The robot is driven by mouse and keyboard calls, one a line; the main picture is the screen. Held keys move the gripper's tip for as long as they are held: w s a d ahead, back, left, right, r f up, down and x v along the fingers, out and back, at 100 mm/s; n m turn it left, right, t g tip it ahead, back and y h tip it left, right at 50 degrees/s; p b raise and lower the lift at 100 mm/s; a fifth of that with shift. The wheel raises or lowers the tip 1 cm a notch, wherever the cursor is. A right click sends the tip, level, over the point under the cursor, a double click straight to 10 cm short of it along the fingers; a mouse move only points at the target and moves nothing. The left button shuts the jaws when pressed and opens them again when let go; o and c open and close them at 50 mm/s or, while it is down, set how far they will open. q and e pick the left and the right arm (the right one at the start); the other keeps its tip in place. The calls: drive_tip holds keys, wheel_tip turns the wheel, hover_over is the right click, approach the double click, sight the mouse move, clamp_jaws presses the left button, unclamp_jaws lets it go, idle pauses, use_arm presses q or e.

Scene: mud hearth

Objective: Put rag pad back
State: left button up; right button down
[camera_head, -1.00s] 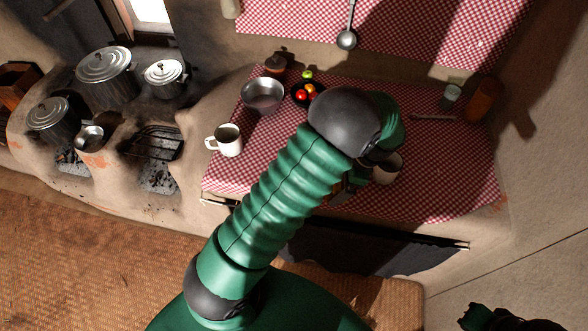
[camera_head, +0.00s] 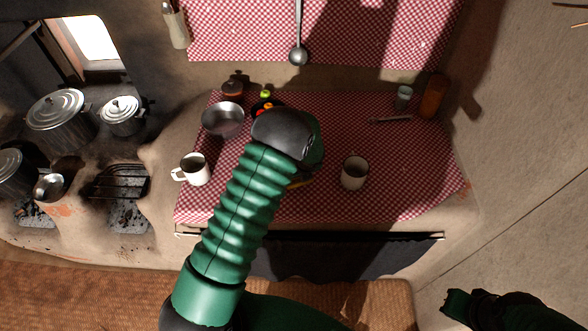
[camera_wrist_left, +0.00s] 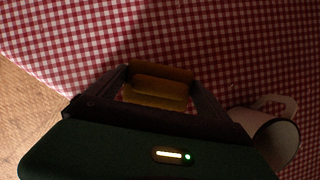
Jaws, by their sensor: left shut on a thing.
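My left arm reaches over the checked counter cloth (camera_head: 400,190) in the head view, and its forearm hides most of the left gripper there. In the left wrist view my left gripper (camera_wrist_left: 158,88) is shut on a yellow-brown pad (camera_wrist_left: 155,97), which looks like the rag pad. The pad sits between the two fingers, over the checked cloth; I cannot tell whether it touches the cloth. A sliver of yellow shows beside the arm in the head view (camera_head: 301,182). A dark green part of my right arm (camera_head: 500,308) shows at lower right; its jaws cannot be made out.
A white mug (camera_head: 355,173) stands right of the left gripper; another mug (camera_head: 195,170) stands left of the arm. A metal bowl (camera_head: 223,119) and a dark fruit bowl lie behind. The stove with lidded pots (camera_head: 58,119) is at left. The cloth's right part is mostly clear.

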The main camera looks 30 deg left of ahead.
use_arm(q)
drive_tip(key=w+a, duration=0.2)
drive_tip(key=a, duration=0.1)
drive_tip(key=shift+w+f, duration=0.1)
drive_tip(key=shift+f, duration=0.1)
wheel_tip(320, 180, down, 3)
drive_tip(key=shift+f+p, duration=0.1)
drive_tip(key=shift+p, duration=0.45)
drive_tip(key=shift+w+d+f, duration=0.1)
drive_tip(key=shift+d+f, duration=0.05)
drive_tip(key=o, duration=0.8)
drive_tip(key=shift+o, duration=0.6)
drive_tip(key=v, duration=1.2)
drive_tip(key=shift+b, duration=0.3)
drive_tip(key=s+d+r+n+h, duration=0.1)
drive_tip(key=s+d+r+n, duration=0.2)
drive_tip(key=s+n, duration=0.4)
drive_tip(key=s+d+r+n+h, duration=0.1)
drive_tip(key=s+d+r+n, duration=0.3)
drive_tip(key=s+n, duration=0.3)
drive_tip(key=s+d+r+n+h, duration=0.1)
drive_tip(key=s+d+r+n, duration=0.2)
drive_tip(key=n, duration=0.8)
drive_tip(key=s+d, duration=0.2)
drive_tip(key=s, duration=0.2)
drive_tip(key=shift+s+d+r+h, duration=0.25)
drive_tip(key=shift+h, duration=0.15)
